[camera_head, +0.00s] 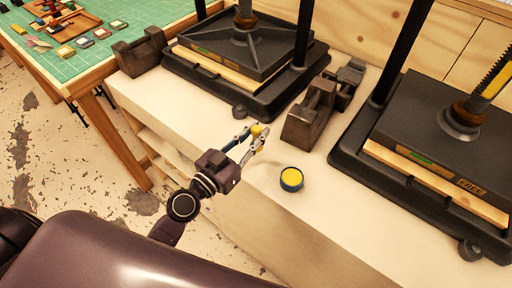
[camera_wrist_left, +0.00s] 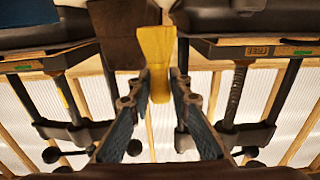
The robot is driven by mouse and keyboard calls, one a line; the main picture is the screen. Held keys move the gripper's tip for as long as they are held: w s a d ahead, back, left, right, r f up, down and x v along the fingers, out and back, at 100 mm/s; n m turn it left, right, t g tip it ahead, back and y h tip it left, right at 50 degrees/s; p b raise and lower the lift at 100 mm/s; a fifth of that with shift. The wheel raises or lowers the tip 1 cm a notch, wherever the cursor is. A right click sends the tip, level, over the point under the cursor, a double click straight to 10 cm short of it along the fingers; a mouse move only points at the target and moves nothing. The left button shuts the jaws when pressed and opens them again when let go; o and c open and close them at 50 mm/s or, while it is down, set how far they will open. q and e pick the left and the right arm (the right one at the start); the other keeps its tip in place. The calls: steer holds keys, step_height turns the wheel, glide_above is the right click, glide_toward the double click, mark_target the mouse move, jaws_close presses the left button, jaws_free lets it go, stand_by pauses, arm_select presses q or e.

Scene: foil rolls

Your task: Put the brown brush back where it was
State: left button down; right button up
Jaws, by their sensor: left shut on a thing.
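My left gripper (camera_head: 262,143) is above the pale bench top, near the middle of the head view. It is shut on a small brush, whose yellow-tan part (camera_head: 257,130) shows between the fingertips. In the left wrist view the brush (camera_wrist_left: 156,48) looks tan, with a flared end and a narrower yellow part between the fingers (camera_wrist_left: 158,88). Much of it is hidden in the head view. A small round jar (camera_head: 291,179) with a dark blue side and yellow top stands on the bench, right of and nearer than the gripper. My right gripper is not in view.
Two black presses, one at the back (camera_head: 245,55) and one at the right (camera_head: 435,140), stand on the bench (camera_head: 250,190). Brown metal blocks (camera_head: 310,115) stand between them. Another block (camera_head: 140,52) is at the left. A green-topped table (camera_head: 90,65) holds small coloured pads.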

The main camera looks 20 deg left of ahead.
arm_select(q)
steer(key=shift+f+b, duration=1.45)
steer(key=shift+f, duration=0.75)
steer(key=shift+f, duration=0.2)
steer(key=c, duration=1.8)
jaws_free()
steer(key=shift+r, duration=0.1)
steer(key=shift+s+r, duration=0.1)
steer(key=b+v, duration=0.8)
steer(key=v, duration=0.3)
steer(key=shift+s, duration=0.4)
